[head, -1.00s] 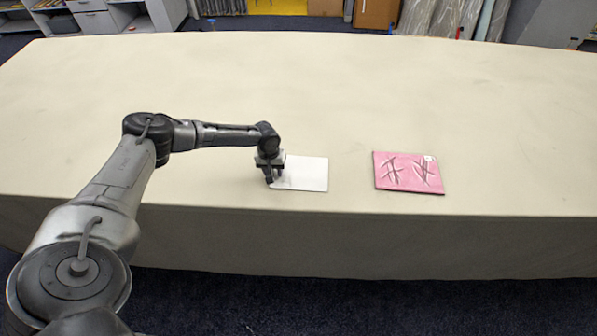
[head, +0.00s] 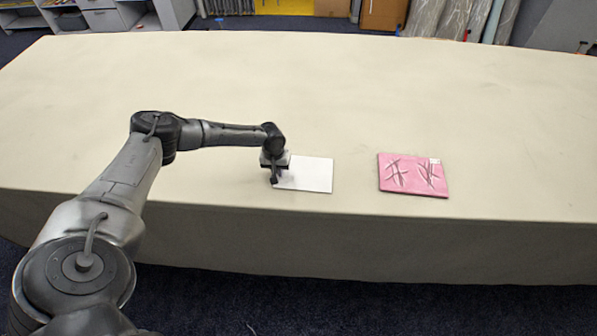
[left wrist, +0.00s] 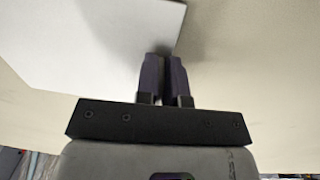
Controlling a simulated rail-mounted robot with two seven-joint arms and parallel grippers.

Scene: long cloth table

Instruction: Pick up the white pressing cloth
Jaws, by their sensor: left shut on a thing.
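The white pressing cloth (head: 306,174) lies flat near the front edge of the long table, left of a pink patterned piece. It also fills the upper left of the left wrist view (left wrist: 85,40). My left gripper (head: 274,179) is at the cloth's left edge in the head view. In the left wrist view its two fingers (left wrist: 165,72) are close together, shut on the cloth's edge near a corner. The fingertips partly hide that spot. My right gripper is in neither view.
The pink piece (head: 413,175) with dark crossed marks and a small white tag lies to the right, apart from the cloth. The cream table (head: 450,95) is otherwise bare, with wide free room behind. Its front edge is close to the cloth.

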